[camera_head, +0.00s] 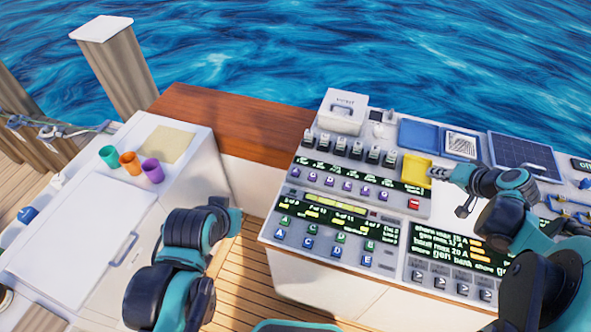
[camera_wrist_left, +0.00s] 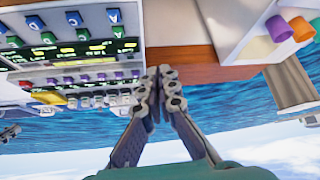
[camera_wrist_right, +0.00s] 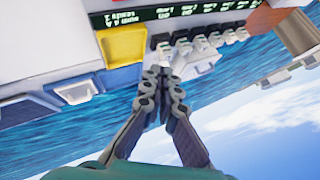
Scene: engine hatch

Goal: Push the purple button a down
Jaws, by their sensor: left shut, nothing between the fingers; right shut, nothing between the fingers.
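A row of several purple buttons (camera_head: 328,184) runs along the console below a green-lettered display strip. Their letters are too small to read surely, so I cannot tell which is a. The row also shows upside down in the left wrist view (camera_wrist_left: 101,77). My right gripper (camera_head: 440,173) is shut and empty, over the right end of the console by the yellow tray, to the right of the purple row. Its closed fingertips show in the right wrist view (camera_wrist_right: 161,88). My left gripper (camera_head: 236,217) is shut and empty, left of the console, apart from the buttons; its fingertips show in the left wrist view (camera_wrist_left: 157,84).
Black-and-white switches (camera_head: 340,147) stand behind the purple row. The yellow tray (camera_head: 416,168) is at the right. Coloured cups (camera_head: 131,163) stand on the left counter. A wooden ledge (camera_head: 240,130) lies between.

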